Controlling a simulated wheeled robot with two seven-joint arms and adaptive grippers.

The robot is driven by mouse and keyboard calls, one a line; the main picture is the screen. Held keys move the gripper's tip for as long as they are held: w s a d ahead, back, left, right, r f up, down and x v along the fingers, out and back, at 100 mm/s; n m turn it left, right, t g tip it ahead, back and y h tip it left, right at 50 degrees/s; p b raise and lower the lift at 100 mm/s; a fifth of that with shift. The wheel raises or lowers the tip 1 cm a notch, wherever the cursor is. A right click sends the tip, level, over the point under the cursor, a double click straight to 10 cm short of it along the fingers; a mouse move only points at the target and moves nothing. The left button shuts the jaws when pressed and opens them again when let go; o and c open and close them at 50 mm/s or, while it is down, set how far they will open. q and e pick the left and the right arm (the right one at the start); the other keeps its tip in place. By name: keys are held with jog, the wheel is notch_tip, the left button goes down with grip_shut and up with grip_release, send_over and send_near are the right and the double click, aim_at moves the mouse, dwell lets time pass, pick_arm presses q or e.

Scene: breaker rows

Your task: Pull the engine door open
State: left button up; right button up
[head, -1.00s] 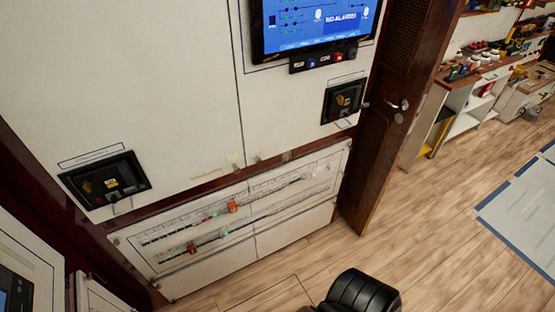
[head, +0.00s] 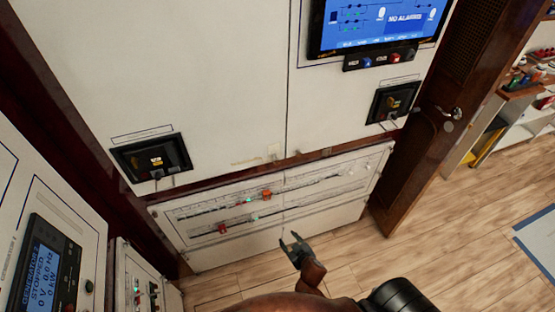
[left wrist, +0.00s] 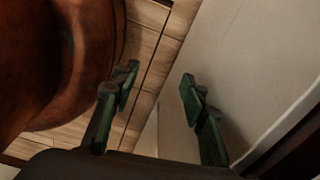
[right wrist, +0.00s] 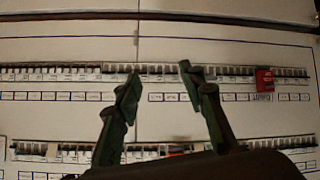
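A dark brown wooden door (head: 428,110) with a louvred upper part and a silver lever handle (head: 450,112) stands at the right of the head view. The pictures do not show a label naming it. My right gripper (head: 292,243) is in front of the lower breaker panel, left of and apart from the door. In the right wrist view its fingers (right wrist: 160,84) are spread with nothing between them, facing the breaker rows. My left gripper (left wrist: 157,84) shows only in its wrist view, fingers apart and empty, near a white panel and the wooden floor.
A white cabinet wall carries a blue screen (head: 378,24) and two black breakers (head: 150,157). Below is the breaker row panel (head: 200,240) with red tags. A generator panel (head: 45,265) stands at the left. Wooden floor (head: 460,210) is clear before the door; shelves stand beyond.

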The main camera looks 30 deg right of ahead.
jog(key=w+r+t+h, duration=0.1)
jog(key=w+r+t, duration=0.35)
jog(key=r, duration=1.25)
jog(key=m+t+h+p, duration=0.1)
jog(key=t+p, duration=0.1)
jog(key=t, duration=0.1)
send_near(277, 162)
jog(key=a+x, duration=0.1)
jog(key=x, duration=0.2)
jog(key=shift+g+h, duration=0.3)
jog(key=shift+g, duration=0.05)
jog(key=x, duration=0.8)
jog(key=shift+s+d, duration=0.15)
jog(key=shift+d, duration=0.25)
pick_arm(q)
jog(key=shift+w+d+r, duration=0.1)
jog(key=shift+w+r, duration=0.25)
jog(key=shift+r, duration=0.25)
jog(key=shift+w+d+r, duration=0.1)
jog(key=shift+w+r, duration=0.2)
jog(key=shift+r, duration=0.3)
pick_arm(e)
jog(key=shift+c, duration=0.7)
grip_shut()
